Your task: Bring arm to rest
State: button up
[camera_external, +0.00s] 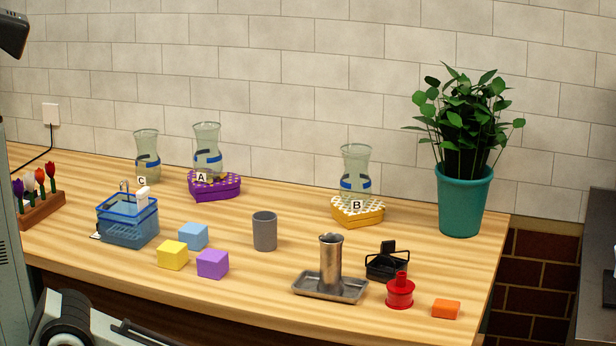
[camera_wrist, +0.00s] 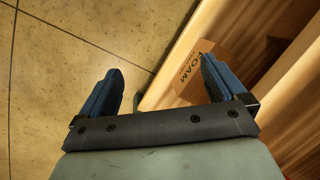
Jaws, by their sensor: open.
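My gripper (camera_wrist: 160,88) shows in the wrist view with its two blue fingers apart and nothing between them. It points down past a wooden edge, over a tan floor. In the external view parts of my arm show at the bottom left, and the gripper's fingers are not visible there. No table object is at the gripper.
The table (camera_external: 270,290) holds glass vases A (camera_external: 207,140), B (camera_external: 355,165) and C (camera_external: 146,150), a blue basket (camera_external: 128,230), a flower rack (camera_external: 42,209), coloured blocks (camera_external: 212,264), a grey cup (camera_external: 264,232) and a potted plant (camera_external: 464,200). A FOAM box (camera_wrist: 190,83) lies below the gripper.

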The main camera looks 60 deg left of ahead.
jog(key=s+a+f+g, duration=0.1)
jog(key=s+a+f, duration=0.1)
jog(key=s, duration=0.6)
jog(key=s+a+f+g+h, duration=0.1)
jog(key=s+f+g, duration=0.1)
jog(key=s, duration=0.6)
jog(key=s+a+f+g+h, duration=0.1)
jog(key=s+a+f+g, duration=0.1)
jog(key=s, duration=0.7)
jog(key=shift+a+f+n, duration=0.3)
jog(key=shift+a+f, duration=0.05)
jog(key=shift+f, duration=0.1)
